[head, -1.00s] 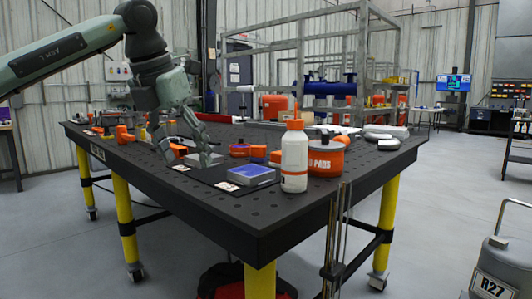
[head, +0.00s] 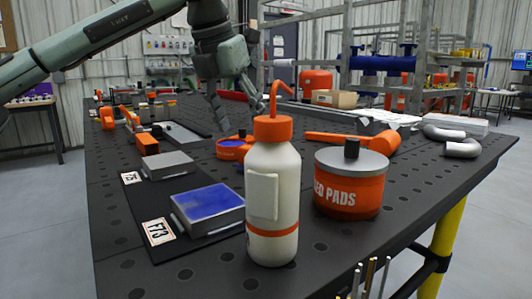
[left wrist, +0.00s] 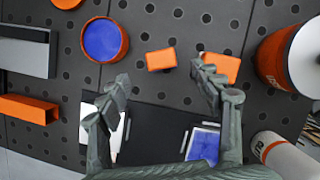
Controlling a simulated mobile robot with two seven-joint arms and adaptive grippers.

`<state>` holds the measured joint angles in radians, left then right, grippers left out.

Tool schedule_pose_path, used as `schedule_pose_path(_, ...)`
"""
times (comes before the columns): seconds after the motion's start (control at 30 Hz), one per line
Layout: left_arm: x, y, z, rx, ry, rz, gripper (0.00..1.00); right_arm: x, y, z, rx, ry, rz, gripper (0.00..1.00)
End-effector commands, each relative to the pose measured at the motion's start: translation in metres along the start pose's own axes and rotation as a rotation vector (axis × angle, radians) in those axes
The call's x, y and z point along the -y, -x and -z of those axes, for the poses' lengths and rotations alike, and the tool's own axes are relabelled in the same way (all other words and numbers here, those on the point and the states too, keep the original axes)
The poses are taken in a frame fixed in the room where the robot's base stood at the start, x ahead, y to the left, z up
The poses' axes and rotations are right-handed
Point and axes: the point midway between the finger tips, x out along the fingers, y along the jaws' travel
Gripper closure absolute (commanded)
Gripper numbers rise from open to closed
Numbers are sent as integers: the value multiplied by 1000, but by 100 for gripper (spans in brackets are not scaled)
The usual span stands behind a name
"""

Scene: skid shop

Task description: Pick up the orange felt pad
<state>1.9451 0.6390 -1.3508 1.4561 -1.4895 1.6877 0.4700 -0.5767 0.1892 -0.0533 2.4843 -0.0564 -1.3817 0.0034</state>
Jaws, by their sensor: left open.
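My left gripper (head: 238,112) is open and empty, above the far part of the black table. In the left wrist view its two fingers (left wrist: 160,76) are spread wide. A small orange rectangular pad (left wrist: 161,59) lies flat on the table and shows between the fingertips, apart from both. A second small orange piece (left wrist: 226,67) lies to its right, partly hidden by the right finger. I cannot tell for sure which is the felt pad. Neither is clearly visible in the head view, where the white bottle may cover them. My right gripper is not in view.
A white bottle (head: 272,205) with an orange cap stands in front of an orange canister (head: 350,190) lettered "PADS". A round orange tin (head: 231,150) with blue inside, a blue-topped block (head: 207,203) and a grey block (head: 166,165) stand nearby. An orange mallet (head: 350,138) lies behind.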

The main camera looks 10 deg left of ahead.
Motion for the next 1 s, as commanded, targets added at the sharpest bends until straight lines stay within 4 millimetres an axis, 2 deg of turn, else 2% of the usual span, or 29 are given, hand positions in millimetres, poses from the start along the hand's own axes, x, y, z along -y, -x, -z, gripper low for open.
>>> schedule_pose_path(0.33, 1, -34, 1, -2, 0, 0, 34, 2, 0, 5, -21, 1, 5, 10)
schedule_pose_path(0.6, 2, -72, 1, -2, 1, 0, 34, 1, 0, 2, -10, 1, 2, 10)
schedule_pose_path(0.9, 2, -78, 1, 0, 0, 0, 34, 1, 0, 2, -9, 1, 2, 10)
schedule_pose_path(1.0, 2, -78, 1, 0, 0, 0, 46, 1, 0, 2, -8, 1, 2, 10)
